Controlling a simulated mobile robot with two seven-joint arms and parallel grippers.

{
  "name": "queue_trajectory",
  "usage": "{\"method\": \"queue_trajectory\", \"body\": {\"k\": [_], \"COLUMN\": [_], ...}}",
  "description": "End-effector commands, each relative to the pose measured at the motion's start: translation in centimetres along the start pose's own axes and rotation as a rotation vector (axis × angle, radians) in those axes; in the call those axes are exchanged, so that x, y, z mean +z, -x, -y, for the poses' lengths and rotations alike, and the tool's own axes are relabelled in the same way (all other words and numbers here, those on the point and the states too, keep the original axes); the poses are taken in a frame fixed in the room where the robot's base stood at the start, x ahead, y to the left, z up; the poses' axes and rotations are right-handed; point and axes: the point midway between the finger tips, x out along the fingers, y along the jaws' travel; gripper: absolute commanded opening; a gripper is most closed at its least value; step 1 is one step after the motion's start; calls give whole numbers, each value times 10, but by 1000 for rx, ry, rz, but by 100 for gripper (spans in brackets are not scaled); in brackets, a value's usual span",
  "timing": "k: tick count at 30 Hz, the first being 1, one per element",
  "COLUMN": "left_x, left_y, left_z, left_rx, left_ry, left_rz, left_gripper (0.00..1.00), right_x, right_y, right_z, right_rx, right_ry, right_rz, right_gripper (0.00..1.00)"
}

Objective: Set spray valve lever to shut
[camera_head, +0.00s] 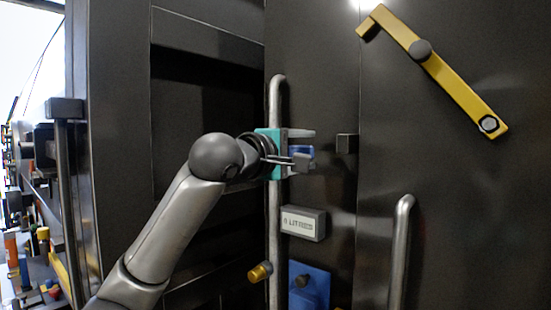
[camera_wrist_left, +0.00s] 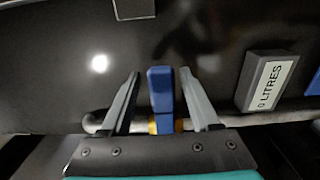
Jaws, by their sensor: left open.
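The spray valve lever is a blue bar (camera_wrist_left: 161,90) with a brass fitting (camera_wrist_left: 179,125) at its base, on a grey vertical pipe (camera_head: 275,225). My left gripper (camera_head: 307,147) is open at the pipe, and its fingers also show in the left wrist view (camera_wrist_left: 160,92). The blue lever stands between the two fingers, with a gap visible on each side. In the head view the lever (camera_head: 302,150) is mostly hidden by the fingers. My right gripper is not in view.
A grey box marked "0 LITRES" (camera_head: 303,223) sits below my gripper. Lower are a brass knob (camera_head: 260,271) and a blue plate (camera_head: 309,287). A yellow latch bar (camera_head: 447,78) and a grey handle (camera_head: 402,250) are on the dark panel at right.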

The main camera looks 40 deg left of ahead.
Motion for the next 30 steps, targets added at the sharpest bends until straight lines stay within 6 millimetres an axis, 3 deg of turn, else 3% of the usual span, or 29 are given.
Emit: {"method": "queue_trajectory", "body": {"k": [9, 18, 24, 30], "left_x": [0, 0, 0, 0], "left_y": [66, 121, 134, 134], "left_z": [4, 1, 1, 0], "left_rx": [5, 3, 1, 0], "left_ry": [-2, -1, 0, 0], "left_rz": [-1, -1, -1, -1], "left_gripper": [62, 62, 62, 62], "right_x": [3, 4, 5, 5], "right_y": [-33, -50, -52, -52], "right_z": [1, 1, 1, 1], "right_rx": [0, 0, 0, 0], "right_ry": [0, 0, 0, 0], "right_rz": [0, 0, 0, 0], "right_gripper": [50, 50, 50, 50]}}
